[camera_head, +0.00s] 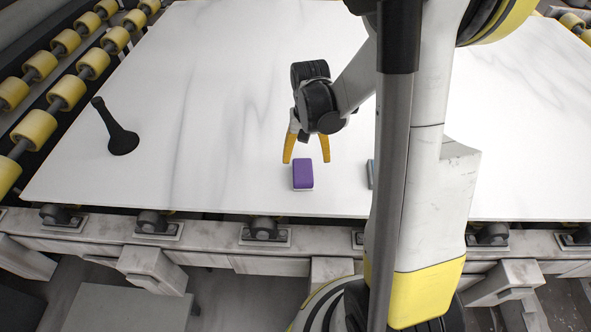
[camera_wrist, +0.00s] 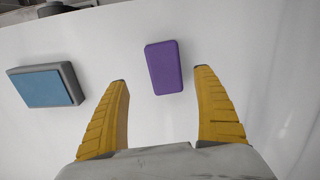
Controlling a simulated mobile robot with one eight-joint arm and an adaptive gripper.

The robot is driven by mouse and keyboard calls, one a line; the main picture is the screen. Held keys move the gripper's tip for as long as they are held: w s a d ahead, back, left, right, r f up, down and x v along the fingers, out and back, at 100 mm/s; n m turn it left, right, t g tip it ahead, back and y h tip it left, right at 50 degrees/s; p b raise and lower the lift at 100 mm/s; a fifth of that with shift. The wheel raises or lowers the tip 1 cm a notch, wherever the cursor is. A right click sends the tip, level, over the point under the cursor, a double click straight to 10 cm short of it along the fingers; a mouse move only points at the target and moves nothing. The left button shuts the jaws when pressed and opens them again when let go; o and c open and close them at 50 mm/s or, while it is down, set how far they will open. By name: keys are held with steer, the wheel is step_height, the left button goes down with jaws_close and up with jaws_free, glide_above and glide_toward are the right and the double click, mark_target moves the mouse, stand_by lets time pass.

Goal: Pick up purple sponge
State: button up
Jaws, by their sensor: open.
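The purple sponge (camera_head: 303,173) lies flat on the white stone slab (camera_head: 230,120) near its front edge. My gripper (camera_head: 306,162) has yellow fingers, spread apart and empty, just behind and above the sponge in the head view. In the wrist view my gripper (camera_wrist: 160,74) is open, with clear slab between the fingers. The fingers do not appear to touch the sponge.
A grey block with a blue face (camera_wrist: 46,86) lies left of the sponge in the wrist view; my arm partly hides this block (camera_head: 370,173) in the head view. A black tool (camera_head: 121,138) stands at the left. Yellow rollers (camera_head: 66,90) line the left side.

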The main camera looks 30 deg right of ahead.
mark_target(303, 170)
step_height(303, 170, down, 2)
steer(key=shift+f, duration=0.1)
steer(key=f+b, duration=0.1)
steer(key=f, duration=0.1)
steer(key=w+f+b, duration=0.1)
steer(key=f+b, duration=0.1)
steer(key=f, duration=0.1)
steer(key=shift+a+f, duration=0.1)
steer(key=shift+a, duration=0.1)
steer(key=c, duration=1)
